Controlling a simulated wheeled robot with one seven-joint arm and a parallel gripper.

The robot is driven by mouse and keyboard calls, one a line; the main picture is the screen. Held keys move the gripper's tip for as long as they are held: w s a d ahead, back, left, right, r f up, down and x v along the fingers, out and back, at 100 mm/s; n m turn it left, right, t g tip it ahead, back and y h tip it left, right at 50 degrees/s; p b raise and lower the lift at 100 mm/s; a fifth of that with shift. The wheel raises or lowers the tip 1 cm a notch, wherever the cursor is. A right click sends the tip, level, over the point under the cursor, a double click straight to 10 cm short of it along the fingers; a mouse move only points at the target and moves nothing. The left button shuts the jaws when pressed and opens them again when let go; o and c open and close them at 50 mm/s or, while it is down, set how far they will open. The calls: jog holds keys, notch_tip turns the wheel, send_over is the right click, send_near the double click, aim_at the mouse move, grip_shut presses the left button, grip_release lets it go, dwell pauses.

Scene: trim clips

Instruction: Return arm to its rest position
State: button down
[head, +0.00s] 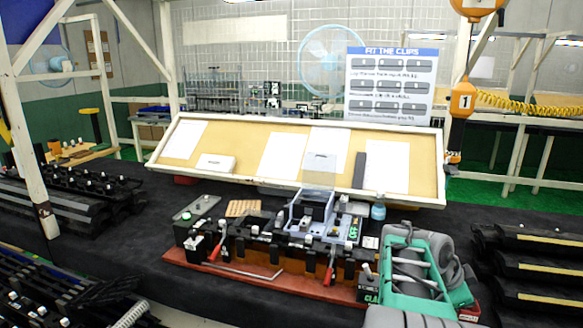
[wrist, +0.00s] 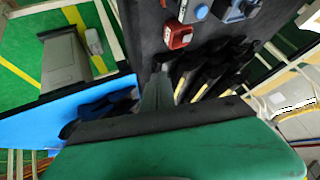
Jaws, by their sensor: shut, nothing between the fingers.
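My arm shows in teal and grey at the lower right of the head view, folded close to the right end of the clip fixture. In the wrist view my gripper (wrist: 159,92) is shut and empty, its narrow grey fingers pointing up the picture beyond the broad green housing. The fingers appear clear of any object. The clip fixture (head: 268,281) stands on the dark table in the head view, with a red base, black clamps and red levers. My arm hides part of its right end.
A tilted yellow board (head: 236,160) with papers stands behind the fixture. Dark trim parts lie at the left (head: 60,197) and right (head: 540,270). A small bottle (head: 378,208) stands behind the fixture. The wrist view shows a red box (wrist: 179,37) and a blue surface (wrist: 40,128).

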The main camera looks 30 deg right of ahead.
jog(key=w+a+f+n+y, duration=0.1)
jog(key=a+f+n+y, duration=0.1)
jog(key=a+f+n, duration=0.4)
jog(key=w+a+f+n+t+y, duration=0.1)
jog(key=a+f+n+y, duration=0.1)
jog(key=a+n, duration=0.35)
jog(key=w+a+f+n+y, duration=0.1)
jog(key=a+f+n+y, duration=0.15)
jog(key=a, duration=0.55)
jog(key=w+a+r+n+t, duration=0.1)
jog(key=w+a+n, duration=0.1)
jog(key=a, duration=0.7)
jog(key=w+a+r+n+t+y, duration=0.1)
jog(key=w+a+r+n, duration=0.1)
jog(key=a+n, duration=0.3)
jog(key=w+a+r+n+t, duration=0.2)
jog(key=a+n, duration=0.2)
jog(key=a, duration=0.9)
jog(key=shift+w+a+y, duration=0.25)
jog(key=shift+y, duration=0.1)
